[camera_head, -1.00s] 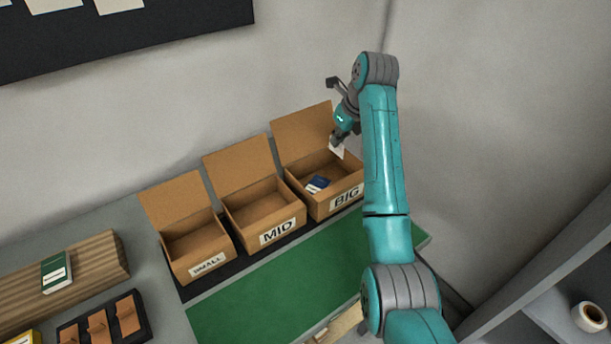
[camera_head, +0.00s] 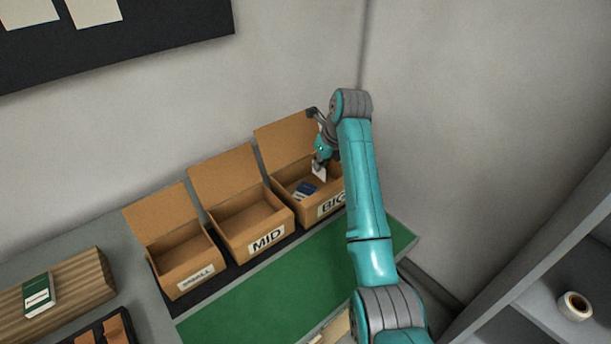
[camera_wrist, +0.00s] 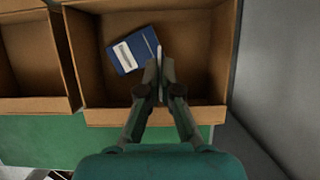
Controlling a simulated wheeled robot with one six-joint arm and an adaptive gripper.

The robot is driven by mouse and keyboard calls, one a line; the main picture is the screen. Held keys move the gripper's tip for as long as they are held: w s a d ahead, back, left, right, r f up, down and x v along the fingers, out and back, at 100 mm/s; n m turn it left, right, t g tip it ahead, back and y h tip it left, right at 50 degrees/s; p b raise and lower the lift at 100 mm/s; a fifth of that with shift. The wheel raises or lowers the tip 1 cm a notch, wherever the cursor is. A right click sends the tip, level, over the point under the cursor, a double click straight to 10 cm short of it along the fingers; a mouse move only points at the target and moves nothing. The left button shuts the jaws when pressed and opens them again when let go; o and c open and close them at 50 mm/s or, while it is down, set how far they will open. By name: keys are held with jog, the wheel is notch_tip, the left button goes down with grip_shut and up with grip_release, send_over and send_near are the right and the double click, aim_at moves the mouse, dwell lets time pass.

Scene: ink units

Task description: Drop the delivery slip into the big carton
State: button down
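The big carton (camera_head: 312,208) is an open brown box labelled BIG, at the right end of a row of three. It also fills the top of the wrist view (camera_wrist: 205,115). My gripper (camera_head: 318,165) points down over the carton's opening. Its fingers (camera_wrist: 160,68) are shut on the white delivery slip (camera_head: 319,173). In the wrist view the slip is seen edge-on as a thin pale strip. A blue box with a white label (camera_head: 304,190) lies inside the carton, left of my fingertips in the wrist view (camera_wrist: 135,50).
The MID carton (camera_head: 268,240) and SMALL carton (camera_head: 196,279) stand open and look empty to the left. A green mat (camera_head: 270,300) lies in front. A green-and-white box (camera_head: 39,295) rests on a ribbed block (camera_head: 80,285) at left. A wall stands close on the right.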

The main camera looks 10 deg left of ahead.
jog(key=c, duration=1.2)
grip_release()
jog(key=shift+c, duration=0.2)
jog(key=v, duration=0.7)
jog(key=shift+r, duration=0.25)
jog(key=shift+s+d, duration=0.1)
